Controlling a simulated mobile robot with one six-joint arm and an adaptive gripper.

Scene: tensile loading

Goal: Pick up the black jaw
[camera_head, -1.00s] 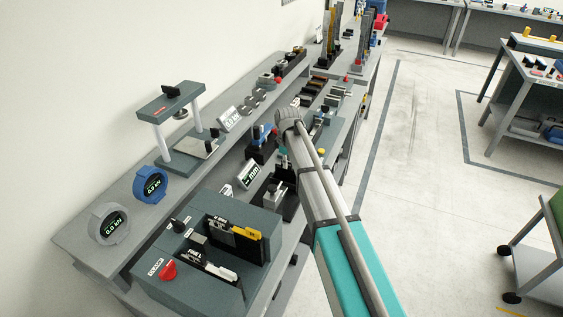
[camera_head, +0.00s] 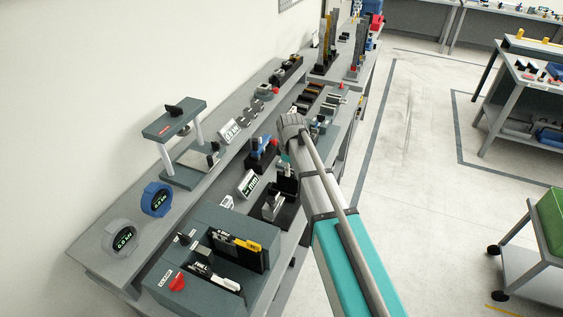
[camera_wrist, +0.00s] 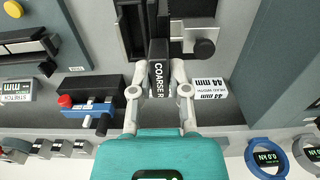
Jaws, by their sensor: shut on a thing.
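In the wrist view, a black jaw (camera_wrist: 159,82) marked COARSE R lies between the two fingertips of my gripper (camera_wrist: 161,67). Both grey fingers are shut on its sides. The jaw's far end reaches over a dark holder with a grey block and round knob (camera_wrist: 203,47); I cannot tell whether it still touches the holder. In the head view, my arm hides most of the gripper, and the jaw cannot be made out clearly there.
A 44 mm display (camera_wrist: 207,87) stands close to the right finger. A blue and black device with a red knob (camera_wrist: 90,100) is at the left. In the head view, a grey case of tools (camera_head: 215,262) and round blue gauge (camera_head: 157,199) stand nearby.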

